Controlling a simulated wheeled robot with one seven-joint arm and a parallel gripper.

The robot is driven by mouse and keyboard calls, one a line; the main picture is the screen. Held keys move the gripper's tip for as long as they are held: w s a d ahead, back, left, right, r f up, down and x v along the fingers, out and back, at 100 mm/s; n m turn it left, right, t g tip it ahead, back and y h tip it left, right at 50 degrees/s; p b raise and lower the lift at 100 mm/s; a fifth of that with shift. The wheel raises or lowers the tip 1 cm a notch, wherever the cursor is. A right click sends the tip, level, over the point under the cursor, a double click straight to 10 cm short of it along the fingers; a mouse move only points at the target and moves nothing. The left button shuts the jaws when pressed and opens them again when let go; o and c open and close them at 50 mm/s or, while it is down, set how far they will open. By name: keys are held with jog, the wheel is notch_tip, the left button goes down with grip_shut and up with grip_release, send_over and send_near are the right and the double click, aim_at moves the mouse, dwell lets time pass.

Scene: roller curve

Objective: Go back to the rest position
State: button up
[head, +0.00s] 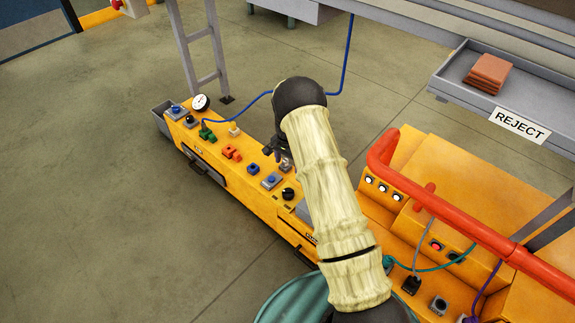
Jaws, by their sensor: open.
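My arm (325,180) reaches up from the bottom of the head view across the middle of the scene, with its dark wrist bending over the yellow control panel (235,185). My gripper (277,149) shows in part as dark fingers below the wrist, over or close to the panel's far half. Its jaws are open, and I see nothing held in them. The wrist and arm hide part of the panel and much of the gripper, so I cannot tell whether the fingers touch anything.
Blue, orange and green controls and a round gauge (200,102) line the panel. A red-orange rail (440,205) runs over yellow machinery at the right. A grey REJECT tray (455,75) holds brown plates (489,70). A blue cable (345,60) hangs behind. Open floor (80,200) lies left.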

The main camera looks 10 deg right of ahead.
dwell(0.4)
jog(key=s+r+n+t, duration=0.1)
jog(key=s+r+n, duration=0.1)
jog(key=s+r, duration=0.5)
jog(key=s+r+n, duration=0.2)
jog(key=s+r, duration=0.3)
jog(key=r, duration=0.5)
jog(key=s+r+n+t, duration=0.1)
jog(key=s+r+n, duration=0.2)
jog(key=s, duration=0.6)
jog(key=s+r+n+t, duration=0.1)
jog(key=s+r+n, duration=0.25)
jog(key=s, duration=0.55)
notch_tip(320, 180, up, 32)
jog(key=p, duration=3.2)
jog(key=shift+w+m, duration=0.15)
jog(key=shift+m, duration=0.3)
jog(key=shift+w+f, duration=0.1)
jog(key=shift+s, duration=0.2)
jog(key=shift+w, duration=0.1)
jog(key=shift+c, duration=0.3)
